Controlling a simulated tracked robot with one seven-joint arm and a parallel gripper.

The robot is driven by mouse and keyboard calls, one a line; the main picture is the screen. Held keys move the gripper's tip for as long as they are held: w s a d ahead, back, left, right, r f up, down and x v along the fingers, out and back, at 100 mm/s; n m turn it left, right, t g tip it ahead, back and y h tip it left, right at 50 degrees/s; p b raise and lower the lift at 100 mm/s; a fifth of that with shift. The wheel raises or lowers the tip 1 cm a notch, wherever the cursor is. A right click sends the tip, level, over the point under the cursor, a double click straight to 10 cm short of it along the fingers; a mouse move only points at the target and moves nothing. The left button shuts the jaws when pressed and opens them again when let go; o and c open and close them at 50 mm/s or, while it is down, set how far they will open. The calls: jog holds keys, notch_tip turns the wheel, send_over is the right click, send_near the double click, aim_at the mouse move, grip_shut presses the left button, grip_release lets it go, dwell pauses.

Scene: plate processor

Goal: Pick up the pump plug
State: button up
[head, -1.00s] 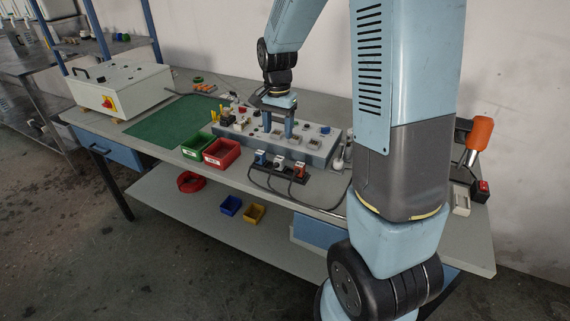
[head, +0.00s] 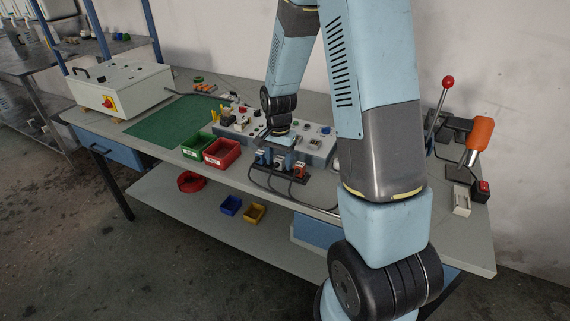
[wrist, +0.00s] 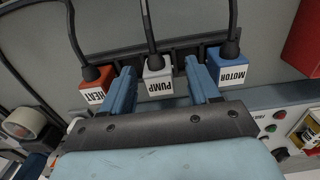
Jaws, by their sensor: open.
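The pump plug (wrist: 157,86) is a grey block with a white PUMP label and a black cable. It stands in the black holder strip (wrist: 184,52) between the red HEAT plug (wrist: 96,88) and the blue MOTOR plug (wrist: 231,68). In the wrist view my gripper (wrist: 160,69) is open, with one blue finger on each side of the pump plug and small gaps showing. In the head view my gripper (head: 279,154) is over the plug row; it partly hides the plugs, with the red plug (head: 300,170) at the right.
The control panel (head: 318,148) with knobs and switches lies just behind the plugs. A red bin (head: 222,153) and a green bin (head: 196,144) stand to the left, by a green mat (head: 160,122). A lever with a red knob (head: 448,82) stands at the right.

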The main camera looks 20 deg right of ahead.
jog(key=shift+f, duration=0.35)
jog(key=c, duration=1.1)
jog(key=shift+r, duration=0.15)
